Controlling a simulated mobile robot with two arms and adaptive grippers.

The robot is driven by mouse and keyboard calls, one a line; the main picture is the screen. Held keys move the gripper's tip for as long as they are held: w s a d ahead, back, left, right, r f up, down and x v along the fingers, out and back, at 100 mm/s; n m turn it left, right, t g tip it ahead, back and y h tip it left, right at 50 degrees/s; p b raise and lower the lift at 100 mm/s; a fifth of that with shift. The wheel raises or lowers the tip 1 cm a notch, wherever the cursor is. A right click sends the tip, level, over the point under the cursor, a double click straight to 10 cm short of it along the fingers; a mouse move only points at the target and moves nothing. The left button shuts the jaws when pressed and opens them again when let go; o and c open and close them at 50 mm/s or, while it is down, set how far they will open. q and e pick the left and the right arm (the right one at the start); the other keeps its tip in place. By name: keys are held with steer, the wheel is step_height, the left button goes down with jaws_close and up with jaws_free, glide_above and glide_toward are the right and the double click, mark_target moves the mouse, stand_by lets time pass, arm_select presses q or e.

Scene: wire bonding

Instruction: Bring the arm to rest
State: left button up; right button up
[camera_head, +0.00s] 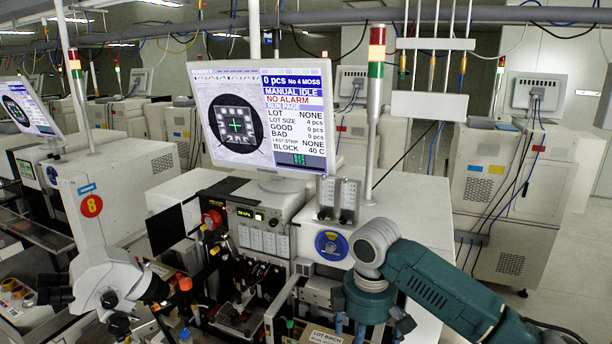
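My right arm (432,283), teal with grey joints, comes in from the lower right and is bent at a grey wrist. Its gripper (370,328) points down in front of the wire bonding machine (262,235), at the bottom edge of the picture. The fingertips are cut off or hard to make out, so I cannot tell whether it is open or holds anything. My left arm and gripper are not in view.
A box labelled "LOT BIRCH" (322,336) lies just left of the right gripper. The monitor (268,118) reads "MANUAL IDLE" and "NO ALARM". A white microscope (105,280) stands at lower left. A signal tower (375,90) rises behind my wrist. Open floor (560,290) shows at right.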

steer(key=s+a+f+m+t+y, duration=0.1)
steer(key=s+a+f+y, duration=0.1)
steer(key=s+a+f, duration=0.35)
steer(key=s+a+f+m+y, duration=0.2)
steer(key=s+a+f, duration=0.1)
steer(key=s+f, duration=0.55)
steer(key=s+d+f+m+t+h, duration=0.3)
steer(key=s+d+m, duration=0.5)
steer(key=s+d, duration=0.85)
step_height(320, 180, down, 36)
steer(key=s+g+b, duration=0.2)
steer(key=b, duration=0.7)
arm_select(q)
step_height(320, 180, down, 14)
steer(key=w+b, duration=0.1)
steer(key=b, duration=0.4)
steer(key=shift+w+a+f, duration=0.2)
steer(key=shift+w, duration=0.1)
arm_select(e)
steer(key=s+d+f, duration=0.2)
steer(key=s+f, duration=0.6)
steer(key=f, duration=0.2)
steer(key=s+d+f+g+h, duration=0.1)
steer(key=s+f, duration=0.7)
steer(key=f, duration=0.2)
steer(key=shift+d, duration=0.4)
